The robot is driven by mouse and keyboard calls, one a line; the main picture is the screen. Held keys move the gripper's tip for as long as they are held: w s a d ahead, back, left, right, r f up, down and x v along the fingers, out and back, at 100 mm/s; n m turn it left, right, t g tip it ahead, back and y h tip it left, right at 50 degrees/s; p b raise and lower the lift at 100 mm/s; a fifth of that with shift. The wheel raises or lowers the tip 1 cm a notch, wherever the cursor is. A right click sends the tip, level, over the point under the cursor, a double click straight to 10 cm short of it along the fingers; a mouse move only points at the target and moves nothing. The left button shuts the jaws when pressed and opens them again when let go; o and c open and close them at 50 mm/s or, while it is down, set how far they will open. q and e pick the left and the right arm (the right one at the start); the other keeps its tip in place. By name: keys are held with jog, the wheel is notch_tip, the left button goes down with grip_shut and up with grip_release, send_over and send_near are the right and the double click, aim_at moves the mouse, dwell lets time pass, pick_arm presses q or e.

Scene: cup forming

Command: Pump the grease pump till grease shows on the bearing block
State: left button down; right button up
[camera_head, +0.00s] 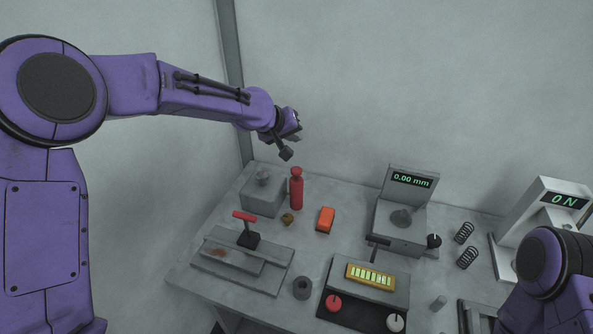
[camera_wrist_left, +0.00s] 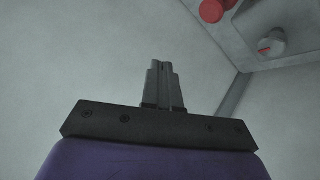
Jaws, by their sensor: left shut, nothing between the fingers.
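The grease pump (camera_head: 296,190) is a red upright cylinder with a round red cap, at the back left of the table. The bearing block (camera_head: 260,198) is a grey block just left of it with a rounded light part (camera_head: 263,178) on top. My right gripper is out of view.
An orange-red box (camera_head: 325,219) and a small brass piece (camera_head: 288,218) lie near the pump. A red-handled tool (camera_head: 247,230) stands on grey plates at the left. A gauge (camera_head: 411,180) reading 0.00 mm, springs (camera_head: 464,233) and a red-and-white-knobbed panel (camera_head: 360,316) are rightward.

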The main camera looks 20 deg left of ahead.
pick_arm(q)
jog(key=b, duration=0.7)
send_over(296, 169)
jog(key=f, duration=0.7)
jog(key=shift+s+a+f, duration=0.2)
jog(key=shift+s+f, duration=0.1)
jog(key=shift+f, duration=0.25)
jog(key=shift+s, duration=0.1)
jog(key=shift+f, duration=0.15)
dwell(0.5)
jog(key=shift+f, duration=0.3)
jog(key=shift+f+b, duration=0.5)
jog(key=shift+f, duration=0.8)
dwell(0.9)
